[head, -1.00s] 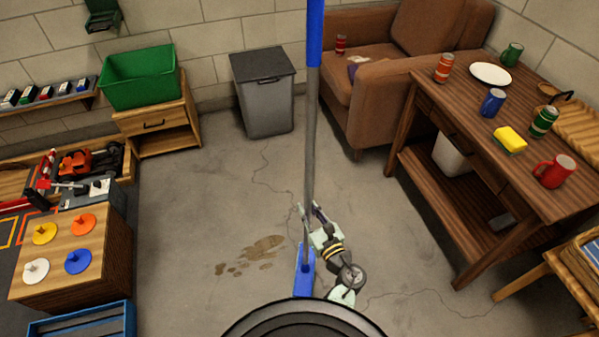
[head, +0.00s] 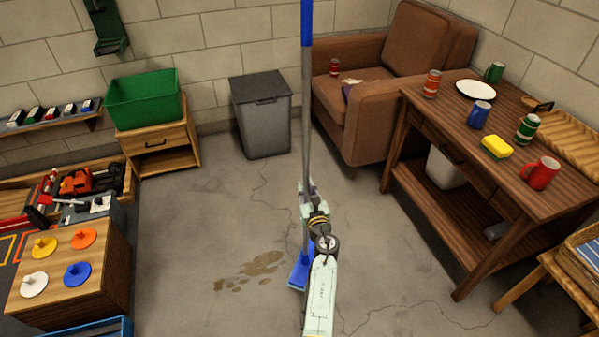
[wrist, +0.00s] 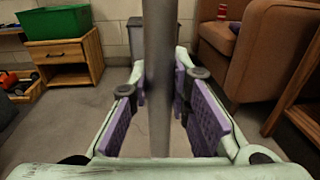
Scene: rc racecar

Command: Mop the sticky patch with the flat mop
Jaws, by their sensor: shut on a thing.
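The flat mop (head: 308,110) stands nearly upright in the head view, with a blue upper handle, a grey pole and a blue flat head (head: 299,272) low at the floor. My gripper (head: 306,190) is shut on the grey pole. In the wrist view the pole (wrist: 160,60) runs between the purple pads of my gripper (wrist: 162,90). The brown sticky patch (head: 262,264) lies on the concrete floor just left of the mop head, with smaller spots further left. The mop head's right side is partly hidden by my arm.
A grey bin (head: 263,115) stands at the back wall, with a brown armchair (head: 375,115) to its right. A wooden workbench (head: 440,205) holds mugs and cans on the right. A wooden block with colored discs (head: 75,285) stands left. The floor around the patch is clear.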

